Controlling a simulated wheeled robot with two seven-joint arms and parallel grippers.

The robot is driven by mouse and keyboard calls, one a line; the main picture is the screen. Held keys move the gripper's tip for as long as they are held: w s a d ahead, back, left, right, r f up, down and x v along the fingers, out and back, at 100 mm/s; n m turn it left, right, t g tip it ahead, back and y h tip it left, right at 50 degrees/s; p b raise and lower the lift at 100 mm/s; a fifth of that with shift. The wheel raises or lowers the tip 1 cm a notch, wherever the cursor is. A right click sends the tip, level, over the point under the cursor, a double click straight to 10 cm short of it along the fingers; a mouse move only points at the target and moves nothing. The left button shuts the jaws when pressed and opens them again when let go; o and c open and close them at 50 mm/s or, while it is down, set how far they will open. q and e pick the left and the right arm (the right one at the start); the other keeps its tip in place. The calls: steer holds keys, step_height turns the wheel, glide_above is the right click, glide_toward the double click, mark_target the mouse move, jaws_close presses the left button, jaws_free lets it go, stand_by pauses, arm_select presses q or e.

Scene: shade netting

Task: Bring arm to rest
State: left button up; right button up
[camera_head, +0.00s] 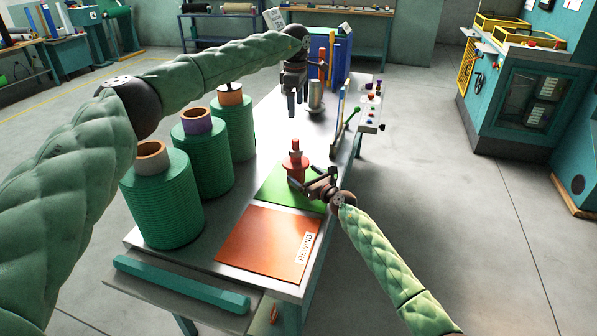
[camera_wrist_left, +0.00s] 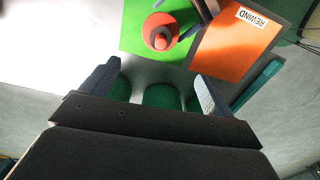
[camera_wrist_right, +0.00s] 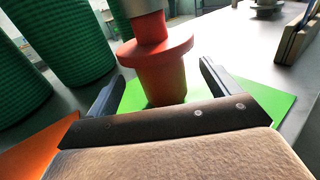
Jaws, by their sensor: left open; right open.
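My left gripper (camera_head: 291,103) hangs over the back of the table, fingers pointing down. It is open and empty, as the left wrist view (camera_wrist_left: 155,85) shows. My right gripper (camera_head: 313,186) is low over the green mat (camera_head: 272,189), beside a red flanged piece (camera_head: 297,166) standing upright on that mat. In the right wrist view the red piece (camera_wrist_right: 158,75) stands just ahead of the open fingers. I cannot tell whether they touch it. An orange mat (camera_head: 262,240) marked REWIND lies at the table's near end.
Several green net rolls (camera_head: 165,200) stand along the table's left side. A metal cylinder (camera_head: 316,97) is beside my left gripper. A panel with a green-knobbed lever (camera_head: 352,118) and a control box (camera_head: 370,105) line the right edge. A teal bar (camera_head: 180,284) lies at the front.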

steer(key=v, duration=0.7)
steer(key=shift+d, duration=0.1)
